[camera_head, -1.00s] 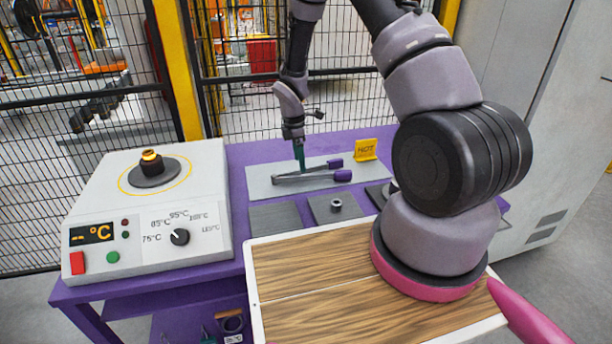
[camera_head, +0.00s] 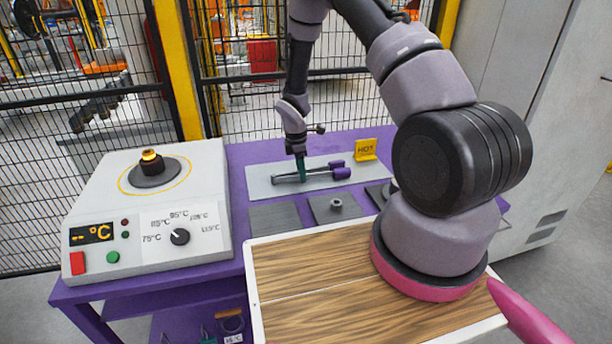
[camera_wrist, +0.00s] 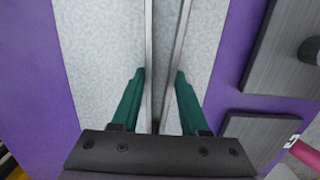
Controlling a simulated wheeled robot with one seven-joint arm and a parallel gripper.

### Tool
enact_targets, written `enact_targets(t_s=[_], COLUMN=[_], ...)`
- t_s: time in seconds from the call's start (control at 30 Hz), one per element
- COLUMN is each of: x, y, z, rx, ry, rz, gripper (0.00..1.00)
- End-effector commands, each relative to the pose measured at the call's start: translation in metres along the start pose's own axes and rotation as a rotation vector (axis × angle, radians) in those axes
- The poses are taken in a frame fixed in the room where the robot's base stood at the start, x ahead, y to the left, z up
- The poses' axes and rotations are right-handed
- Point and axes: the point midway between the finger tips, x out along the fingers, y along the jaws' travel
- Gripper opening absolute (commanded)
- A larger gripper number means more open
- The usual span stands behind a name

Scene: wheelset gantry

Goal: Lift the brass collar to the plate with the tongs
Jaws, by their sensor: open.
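The brass collar (camera_head: 150,155) sits on the dark post of the heater, inside a yellow ring. The tongs (camera_head: 341,173), with purple handles and grey metal arms, lie on a pale grey mat (camera_head: 262,187). My gripper (camera_head: 302,178) is down over the tongs' arms. In the wrist view, its green fingers (camera_wrist: 160,84) stand open on either side of the tongs' two metal arms (camera_wrist: 149,45); whether a finger touches an arm I cannot tell. The tongs' ends are out of the wrist view.
The white heater box (camera_head: 100,215) has a dial (camera_head: 180,237), a red button and a green button. A wood-topped board (camera_head: 310,290) is in front, and a mesh fence is behind.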

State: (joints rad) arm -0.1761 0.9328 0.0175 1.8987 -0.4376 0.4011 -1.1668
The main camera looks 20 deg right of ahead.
Motion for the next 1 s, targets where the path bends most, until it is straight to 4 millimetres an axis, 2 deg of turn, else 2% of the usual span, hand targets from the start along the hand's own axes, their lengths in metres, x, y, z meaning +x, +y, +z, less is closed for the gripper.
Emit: enact_targets(t_s=[0.27, 0.37, 1.0], x=[-0.001, -0.009, -0.104], y=[0.000, 0.001, 0.001], z=[0.000, 0.001, 0.010], rx=[0.000, 0.000, 0.001], ry=[0.000, 0.001, 0.001], rz=[0.001, 0.002, 0.004], gripper=[0.38, 0.38, 0.38])
